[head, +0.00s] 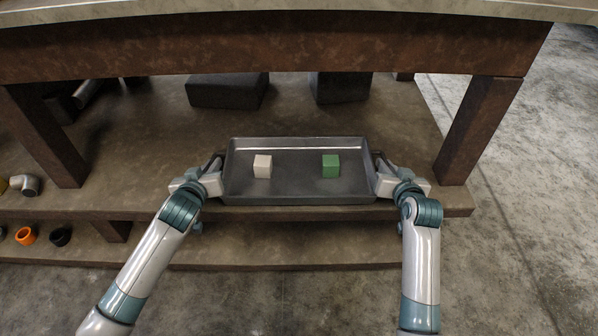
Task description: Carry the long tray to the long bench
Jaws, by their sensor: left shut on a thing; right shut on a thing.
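The long tray (297,185) is a grey metal tray with raised rims, in the middle of the head view. A white block (263,166) sits in its left half and a green block (331,165) in its right half. My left gripper (214,180) is shut on the tray's left end. My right gripper (382,178) is shut on the tray's right end. The tray looks about level, in front of or over the bench's lower shelf (150,140); I cannot tell whether it touches the shelf. The fingertips are partly hidden by the wrists.
A thick table top (300,45) with brown posts (480,130) overhangs the shelf. Dark boxes (228,90) stand behind the tray. Pipe fittings (28,185) and an orange ring (26,236) lie at the left. The concrete floor (530,220) at the right is clear.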

